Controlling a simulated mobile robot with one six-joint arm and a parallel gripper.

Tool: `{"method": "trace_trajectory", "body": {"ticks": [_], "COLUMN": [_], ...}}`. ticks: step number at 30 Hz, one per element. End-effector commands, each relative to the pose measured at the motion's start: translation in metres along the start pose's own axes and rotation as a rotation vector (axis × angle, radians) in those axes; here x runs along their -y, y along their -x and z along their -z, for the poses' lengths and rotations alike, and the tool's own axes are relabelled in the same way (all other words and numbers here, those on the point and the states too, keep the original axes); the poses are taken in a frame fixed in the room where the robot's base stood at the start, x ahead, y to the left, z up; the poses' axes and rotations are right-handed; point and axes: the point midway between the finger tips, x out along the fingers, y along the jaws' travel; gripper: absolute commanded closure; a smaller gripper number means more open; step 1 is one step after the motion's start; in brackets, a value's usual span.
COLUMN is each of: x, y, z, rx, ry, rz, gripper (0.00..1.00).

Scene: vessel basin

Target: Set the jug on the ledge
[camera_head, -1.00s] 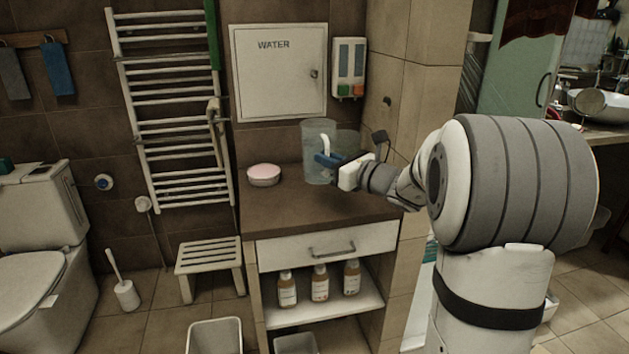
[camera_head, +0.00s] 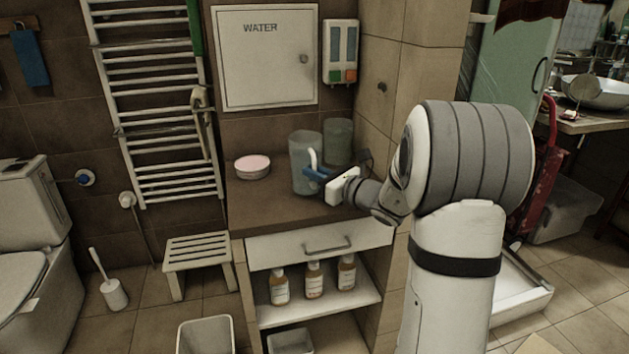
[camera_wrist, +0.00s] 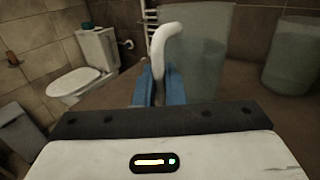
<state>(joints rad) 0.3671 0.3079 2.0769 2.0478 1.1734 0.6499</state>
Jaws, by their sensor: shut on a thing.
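The jug (camera_head: 303,160) is a translucent grey-blue vessel with a white handle. It is upright over the brown top of the cabinet (camera_head: 270,210); I cannot tell if its base touches that top. My gripper (camera_head: 317,174) has blue fingers and is shut on the jug's handle from the right. In the wrist view the fingers (camera_wrist: 158,88) close around the lower part of the white handle (camera_wrist: 163,45), with the jug's body (camera_wrist: 195,55) just to the right. I cannot tell which surface is the ledge.
A second translucent vessel (camera_head: 339,140) stands behind and right of the jug. A pink-topped round dish (camera_head: 253,167) sits on the cabinet top to the left. The front of the cabinet top is bare. A tiled pillar (camera_head: 400,85) rises at the right.

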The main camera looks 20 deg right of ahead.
Motion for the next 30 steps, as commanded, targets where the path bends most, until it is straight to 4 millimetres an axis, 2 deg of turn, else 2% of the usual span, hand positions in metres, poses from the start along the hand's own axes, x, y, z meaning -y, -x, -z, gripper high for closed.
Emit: {"method": "trace_trajectory", "body": {"ticks": [1,3,9,10,17,25,30], "x": [0.001,0.001,0.001,0.001,0.001,0.002,0.003], "y": [0.0,0.001,0.001,0.001,0.001,0.003,0.021], "z": [0.009,0.014,0.015,0.016,0.016,0.015,0.015], "rx": [0.001,0.002,0.001,-0.003,-0.002,-0.001,-0.001], "ry": [-0.002,0.0,0.001,-0.002,-0.001,-0.001,-0.001], "rz": [0.001,0.002,0.003,0.004,0.004,0.005,0.007], "gripper": [1.0,1.0,1.0,0.88,0.69,0.69,0.69]}}
